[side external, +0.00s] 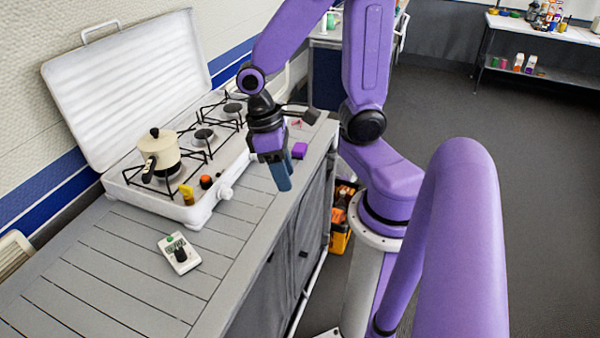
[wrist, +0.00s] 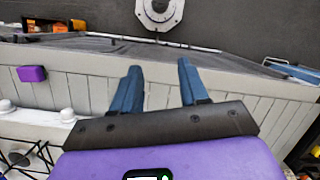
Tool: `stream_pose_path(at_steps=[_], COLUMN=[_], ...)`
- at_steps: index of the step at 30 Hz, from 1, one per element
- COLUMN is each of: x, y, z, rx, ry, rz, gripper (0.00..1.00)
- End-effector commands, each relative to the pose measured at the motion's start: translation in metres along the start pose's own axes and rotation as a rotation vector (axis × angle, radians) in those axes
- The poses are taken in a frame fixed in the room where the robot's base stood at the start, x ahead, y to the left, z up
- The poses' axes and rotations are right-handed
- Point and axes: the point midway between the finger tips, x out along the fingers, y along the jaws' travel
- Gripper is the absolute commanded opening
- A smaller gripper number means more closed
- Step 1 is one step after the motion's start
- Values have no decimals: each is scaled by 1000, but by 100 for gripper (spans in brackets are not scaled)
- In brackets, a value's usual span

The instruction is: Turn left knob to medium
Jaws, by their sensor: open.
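The white stove (side external: 200,212) stands open on the grey slatted counter. A white knob (side external: 226,192) sticks out from its front near the near corner. In the wrist view, two white knobs (wrist: 67,115) show at the left, the other (wrist: 6,104) at the picture's edge. The nearer one to my gripper appears to be the left knob; its setting is too small to read. My gripper (side external: 282,178) hangs with blue fingers pointing down above the counter's front edge, to the right of the knob and apart from it. In the wrist view, the fingers (wrist: 158,85) are spread and empty.
A cream pot (side external: 162,160) sits on a burner. Yellow (side external: 187,194) and red-black (side external: 206,182) items are at the stove's near corner. A white device (side external: 179,253) lies on the counter. A purple block (side external: 299,150) is beyond my gripper. Counter in front is mostly clear.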

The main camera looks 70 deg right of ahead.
Motion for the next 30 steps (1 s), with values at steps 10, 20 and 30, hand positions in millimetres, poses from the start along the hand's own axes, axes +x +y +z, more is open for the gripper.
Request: stream_pose_path(at_steps=[10, 20, 30], x=[-9, -17, -23], y=[-21, -40, -55], z=[12, 27, 41], rx=[-248, -481, -665], ry=[77, 149, 207], rz=[61, 108, 138], gripper=[44, 44, 44])
